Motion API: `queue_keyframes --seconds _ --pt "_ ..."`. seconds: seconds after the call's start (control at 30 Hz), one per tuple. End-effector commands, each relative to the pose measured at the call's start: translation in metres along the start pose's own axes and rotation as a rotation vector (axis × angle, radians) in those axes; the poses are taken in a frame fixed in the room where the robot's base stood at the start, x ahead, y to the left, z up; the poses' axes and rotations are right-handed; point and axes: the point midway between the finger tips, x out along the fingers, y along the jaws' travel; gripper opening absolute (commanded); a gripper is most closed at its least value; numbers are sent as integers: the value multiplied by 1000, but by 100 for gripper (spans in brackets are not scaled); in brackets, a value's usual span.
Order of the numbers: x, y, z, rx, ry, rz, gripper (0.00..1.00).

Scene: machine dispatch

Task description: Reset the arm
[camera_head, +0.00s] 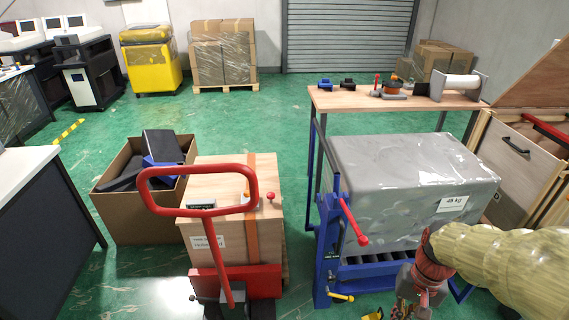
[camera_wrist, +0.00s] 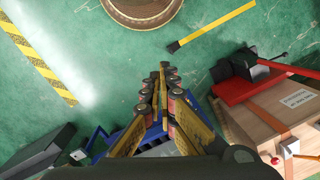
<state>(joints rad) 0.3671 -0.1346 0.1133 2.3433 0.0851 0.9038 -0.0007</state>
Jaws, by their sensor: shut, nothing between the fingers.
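My arm reaches in from the right in the head view, in a pale yellow cover with a red joint (camera_head: 432,268). My gripper (camera_head: 402,308) hangs low at the bottom edge, in front of the blue lift frame (camera_head: 328,240), and is partly cut off. In the wrist view my gripper (camera_wrist: 162,72) points out over the green floor. Its fingers are closed together with nothing between them.
A grey wrapped 45 kg block (camera_head: 400,185) sits on the blue frame close to my arm. A red-handled pallet jack with a wooden crate (camera_head: 203,172) and a cardboard box (camera_head: 125,215) stand left. A wooden workbench (camera_head: 350,100) is behind. Green floor is clear further back.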

Motion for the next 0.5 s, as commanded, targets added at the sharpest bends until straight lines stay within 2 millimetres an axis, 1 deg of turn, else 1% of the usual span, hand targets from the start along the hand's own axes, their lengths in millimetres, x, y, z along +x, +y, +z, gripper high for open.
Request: queue_keyframes --seconds 0.03,0.27,0.5 --pt "-15 -6 7 -40 46 12 0" --pt "-69 -27 37 -198 236 50 0" --pt "-127 -58 67 -330 447 16 0"
